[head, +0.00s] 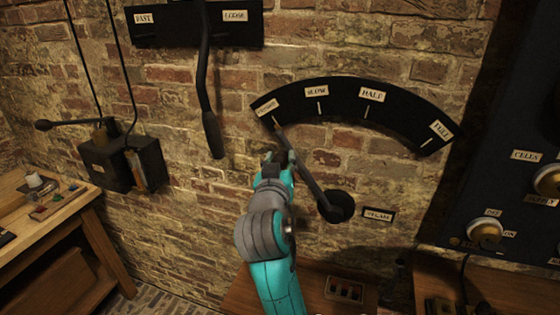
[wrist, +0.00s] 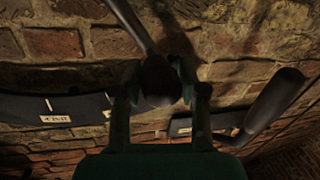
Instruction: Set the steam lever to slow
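The SLOW label (head: 317,92) is to the right of that. My gripper (head: 280,156) is at the lever's upper part. In the wrist view, a thick dark end of the lever (wrist: 158,82) lies between the fingers of my gripper (wrist: 158,72); contact is unclear in the shadow.
A second dark lever (head: 211,135) hangs just left of my gripper, below a plate with a FAST label (head: 144,18). A black wall box with a side lever (head: 115,165) is farther left. A dark panel with knobs (head: 510,170) stands at right. A wooden bench (head: 75,215) is at lower left.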

